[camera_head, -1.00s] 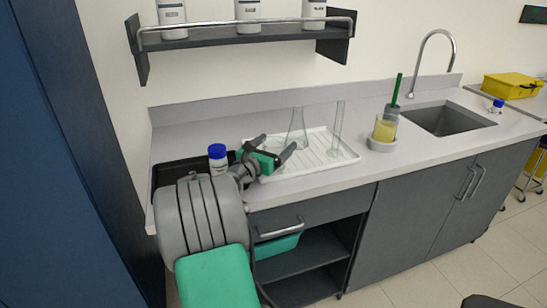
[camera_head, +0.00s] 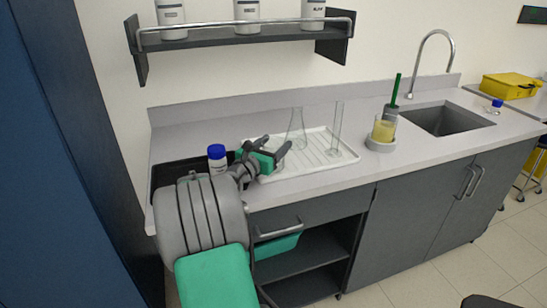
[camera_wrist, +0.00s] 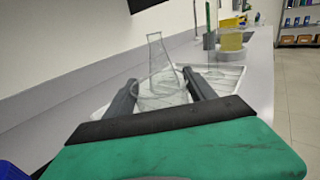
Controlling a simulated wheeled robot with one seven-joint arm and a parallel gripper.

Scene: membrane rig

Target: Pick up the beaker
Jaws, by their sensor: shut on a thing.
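A clear glass beaker (camera_wrist: 160,97) stands upright between the two fingers in the wrist view. My gripper (camera_wrist: 162,80) is shut on it, one dark finger against each side. In the head view my gripper (camera_head: 277,145) is low over the front left part of the white ribbed tray (camera_head: 335,156). I cannot make out the held beaker there, as it is clear and the gripper covers that spot. I cannot tell whether it touches the tray.
A conical flask (camera_head: 296,130) and a tall glass cylinder (camera_head: 336,130) stand on the tray. A beaker of yellow liquid (camera_head: 384,130) stands on a round grey base right of it. A blue-capped bottle (camera_head: 217,160) is left of my gripper. A shelf (camera_head: 245,35) hangs above.

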